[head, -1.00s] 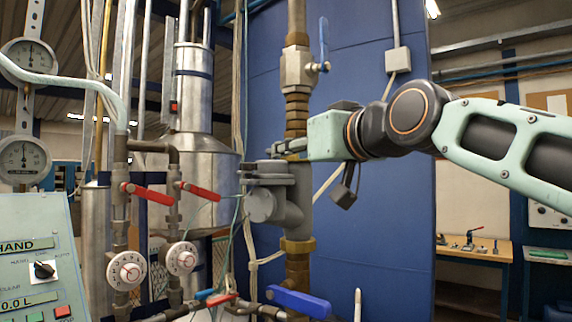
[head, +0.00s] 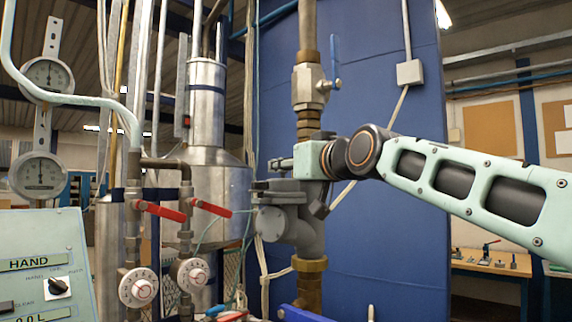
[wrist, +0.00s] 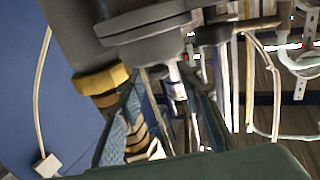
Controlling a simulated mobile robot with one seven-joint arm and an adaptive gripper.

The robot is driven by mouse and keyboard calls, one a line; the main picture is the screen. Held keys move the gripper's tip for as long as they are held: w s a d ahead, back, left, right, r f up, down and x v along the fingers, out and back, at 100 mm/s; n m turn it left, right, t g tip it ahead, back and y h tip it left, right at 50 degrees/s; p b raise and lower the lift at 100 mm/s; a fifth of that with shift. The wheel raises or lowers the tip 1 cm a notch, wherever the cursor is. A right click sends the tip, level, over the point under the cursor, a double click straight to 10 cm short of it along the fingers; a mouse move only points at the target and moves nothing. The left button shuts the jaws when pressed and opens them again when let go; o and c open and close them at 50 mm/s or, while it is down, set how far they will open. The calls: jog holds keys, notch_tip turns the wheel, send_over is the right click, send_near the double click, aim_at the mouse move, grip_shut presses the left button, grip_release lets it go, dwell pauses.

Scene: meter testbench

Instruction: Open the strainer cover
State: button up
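The strainer is a grey casting in the vertical pipe at the middle of the head view (head: 306,235). It has a flat flanged top (head: 272,185) and a round cap (head: 269,223) facing left. I cannot tell for sure which of these is the cover. My gripper (head: 279,165) points left, just above the flanged top, and looks apart from it. In the wrist view grey flanges (wrist: 150,22) show above the fingers. The two fingers stand apart with nothing between them, so my gripper (wrist: 160,86) is open.
A brass nut (head: 308,264) sits below the strainer, and a valve with a blue lever (head: 334,62) is above. Red-handled valves (head: 160,211) and a steel tank (head: 207,150) stand to the left. A blue panel (head: 385,230) is behind.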

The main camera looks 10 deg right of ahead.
jog(key=shift+w+a, duration=0.2)
jog(key=shift+w, duration=0.45)
jog(key=shift+c, duration=0.2)
grip_shut()
